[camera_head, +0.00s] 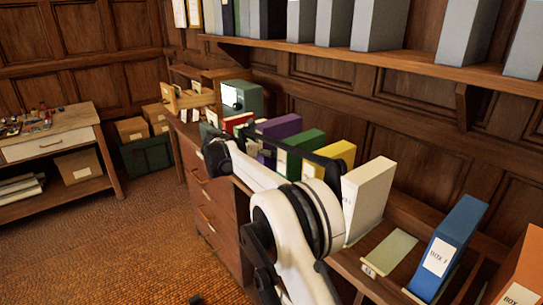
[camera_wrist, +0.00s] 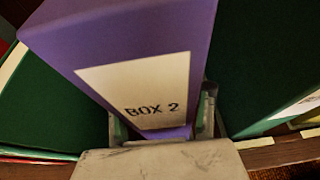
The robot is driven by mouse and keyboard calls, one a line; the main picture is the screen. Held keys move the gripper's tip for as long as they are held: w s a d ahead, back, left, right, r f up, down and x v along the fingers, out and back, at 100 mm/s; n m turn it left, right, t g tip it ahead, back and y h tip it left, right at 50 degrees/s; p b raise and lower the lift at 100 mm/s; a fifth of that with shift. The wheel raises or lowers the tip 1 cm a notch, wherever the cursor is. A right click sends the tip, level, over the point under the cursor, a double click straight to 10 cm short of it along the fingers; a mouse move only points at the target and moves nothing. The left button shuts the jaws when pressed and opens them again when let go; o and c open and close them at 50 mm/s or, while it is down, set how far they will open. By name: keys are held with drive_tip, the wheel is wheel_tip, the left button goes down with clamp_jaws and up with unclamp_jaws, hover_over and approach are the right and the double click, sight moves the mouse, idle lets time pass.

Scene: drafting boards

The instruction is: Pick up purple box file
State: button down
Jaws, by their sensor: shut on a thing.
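The purple box file (camera_head: 279,126) stands in the row of files on the long wooden cabinet in the head view, partly hidden by my arm. In the wrist view the purple box file (camera_wrist: 130,35) fills the top middle, its pale label reading "BOX 2" facing me. My gripper (camera_wrist: 164,118) is shut on its lower part, one finger at each side. In the head view my arm largely hides the fingers. I cannot tell whether the box's base is touching the surface.
Green files (camera_wrist: 270,60) stand close on both sides in the wrist view. In the head view a green file (camera_head: 301,150), a yellow file (camera_head: 338,150) and a cream file (camera_head: 369,190) stand to the right. A shelf (camera_head: 350,55) with grey files runs above.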

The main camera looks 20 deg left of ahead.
sight(271, 123)
wheel_tip(271, 123, up, 15)
drive_tip(key=shift+s+r+p, duration=0.1)
drive_tip(key=shift+r+p, duration=0.2)
drive_tip(key=shift+r, duration=0.25)
drive_tip(key=s+a+r+p, duration=0.2)
drive_tip(key=s+r+p, duration=0.1)
drive_tip(key=r, duration=0.2)
drive_tip(key=shift+s+p, duration=0.2)
drive_tip(key=shift+p, duration=0.1)
drive_tip(key=shift+w+a+r+p, duration=0.15)
drive_tip(key=shift+r+p, duration=0.1)
drive_tip(key=shift+p, duration=0.5)
